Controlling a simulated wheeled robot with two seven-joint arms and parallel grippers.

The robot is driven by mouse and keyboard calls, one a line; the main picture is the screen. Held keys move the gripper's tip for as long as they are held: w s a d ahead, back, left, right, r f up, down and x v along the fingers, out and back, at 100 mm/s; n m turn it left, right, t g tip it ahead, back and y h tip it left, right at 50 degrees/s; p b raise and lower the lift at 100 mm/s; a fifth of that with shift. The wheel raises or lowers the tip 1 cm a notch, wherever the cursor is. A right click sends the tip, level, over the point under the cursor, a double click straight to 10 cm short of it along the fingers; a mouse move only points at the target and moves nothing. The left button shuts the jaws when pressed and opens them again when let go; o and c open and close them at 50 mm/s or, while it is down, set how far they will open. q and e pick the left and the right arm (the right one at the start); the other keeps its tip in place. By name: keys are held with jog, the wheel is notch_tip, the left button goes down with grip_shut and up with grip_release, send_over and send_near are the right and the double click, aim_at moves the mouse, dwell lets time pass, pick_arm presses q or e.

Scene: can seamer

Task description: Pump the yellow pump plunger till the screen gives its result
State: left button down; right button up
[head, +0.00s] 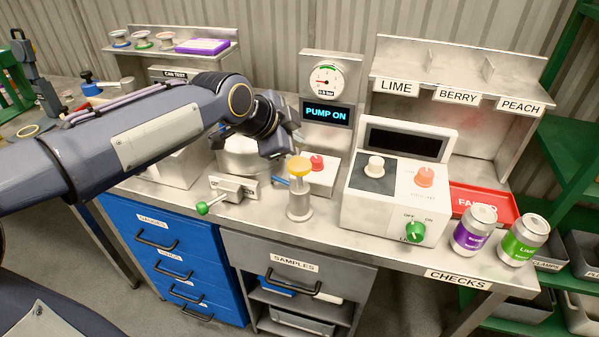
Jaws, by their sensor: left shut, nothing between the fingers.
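The yellow pump plunger (299,167) tops a silvery pump body (299,204) near the front of the metal bench. The screen (327,113) behind it reads "PUMP ON" in light blue letters. A round pressure gauge (326,80) sits above the screen, with small print that is hard to read. My left arm reaches in from the left, and my left gripper (290,146) is shut and empty just above and behind the plunger's top. I cannot tell whether it touches the plunger. My right gripper is not in view.
A red button box (317,172) stands right behind the pump. A green-tipped lever (204,207) is to its left, and a white control box (397,190) to its right. Two cans (474,230) stand at the bench's right end. Labelled shelves (459,75) rise behind.

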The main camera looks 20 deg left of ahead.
aim_at(293, 167)
pick_arm(q)
jog(key=shift+f+b, duration=0.7)
jog(key=shift+f, duration=0.6)
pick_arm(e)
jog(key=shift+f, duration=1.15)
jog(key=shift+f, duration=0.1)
pick_arm(q)
jog(key=shift+f+b, duration=0.4)
jog(key=shift+b, duration=0.05)
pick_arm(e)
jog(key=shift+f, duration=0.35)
pick_arm(q)
jog(key=shift+f+b, duration=1.85)
jog(key=shift+f, duration=0.25)
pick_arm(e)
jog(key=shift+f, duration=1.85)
pick_arm(q)
jog(key=shift+r+p, duration=1.95)
jog(key=shift+r, duration=0.6)
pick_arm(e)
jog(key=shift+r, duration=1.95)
